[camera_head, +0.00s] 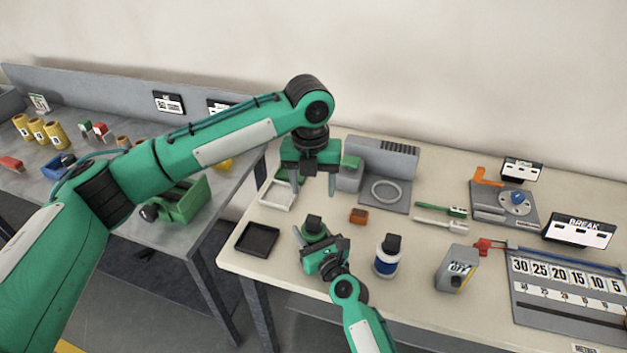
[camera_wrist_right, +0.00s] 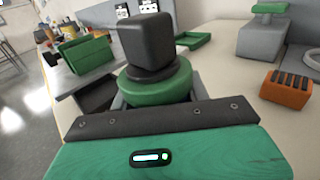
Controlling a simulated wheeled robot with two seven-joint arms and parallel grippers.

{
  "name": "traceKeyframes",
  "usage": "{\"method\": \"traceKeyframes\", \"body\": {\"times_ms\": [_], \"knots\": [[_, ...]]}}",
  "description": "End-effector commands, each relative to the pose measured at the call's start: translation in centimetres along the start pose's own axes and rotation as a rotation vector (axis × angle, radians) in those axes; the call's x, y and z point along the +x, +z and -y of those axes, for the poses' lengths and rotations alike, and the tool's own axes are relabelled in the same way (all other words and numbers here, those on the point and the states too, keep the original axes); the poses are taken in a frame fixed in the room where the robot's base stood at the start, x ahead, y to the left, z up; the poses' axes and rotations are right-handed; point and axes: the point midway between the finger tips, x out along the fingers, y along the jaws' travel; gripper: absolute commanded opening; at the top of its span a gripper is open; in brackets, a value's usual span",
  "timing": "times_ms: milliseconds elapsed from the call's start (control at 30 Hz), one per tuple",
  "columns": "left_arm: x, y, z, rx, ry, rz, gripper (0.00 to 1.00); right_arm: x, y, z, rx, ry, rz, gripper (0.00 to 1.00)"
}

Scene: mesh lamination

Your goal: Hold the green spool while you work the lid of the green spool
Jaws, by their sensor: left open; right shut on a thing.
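The green spool (camera_head: 316,236) stands near the front of the cream table, with a dark block-shaped knob (camera_head: 314,222) on its top. In the right wrist view the knob (camera_wrist_right: 147,42) sits upright on a dark round base over the green round top (camera_wrist_right: 158,86). My right gripper (camera_head: 321,246) is shut on the green spool from the front; its fingers are mostly hidden in the wrist view. My left gripper (camera_head: 308,180) is open and empty, pointing down above the table behind the spool, apart from the knob.
A blue-and-white spool (camera_head: 386,262) with a dark knob stands close to the right. A black tray (camera_head: 257,239) lies to the left, and a small orange block (camera_head: 358,216) behind. A grey machine (camera_head: 385,172) stands at the back. A grey box (camera_head: 455,270) is farther right.

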Motion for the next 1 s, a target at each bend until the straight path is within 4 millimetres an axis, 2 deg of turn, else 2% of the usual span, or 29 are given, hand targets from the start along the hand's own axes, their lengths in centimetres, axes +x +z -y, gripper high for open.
{"method": "traceKeyframes", "body": {"times_ms": [233,367,800,1000], "knots": [[-0.3,0.2,0.1,0.149,0.032,-0.015,0.58,0.0,0.0,0.0,0.000,0.000,0.000,0.05],[0.6,0.2,0.1,0.162,0.034,-0.018,0.58,0.0,0.0,0.0,0.000,0.000,0.000,0.05],[8.4,0.1,-0.2,0.160,0.033,-0.017,0.58,0.0,0.0,0.0,0.000,0.000,0.000,0.05],[10.8,0.1,-0.3,0.159,0.033,-0.017,0.58,0.0,0.0,0.0,0.000,0.000,0.000,0.05]]}}
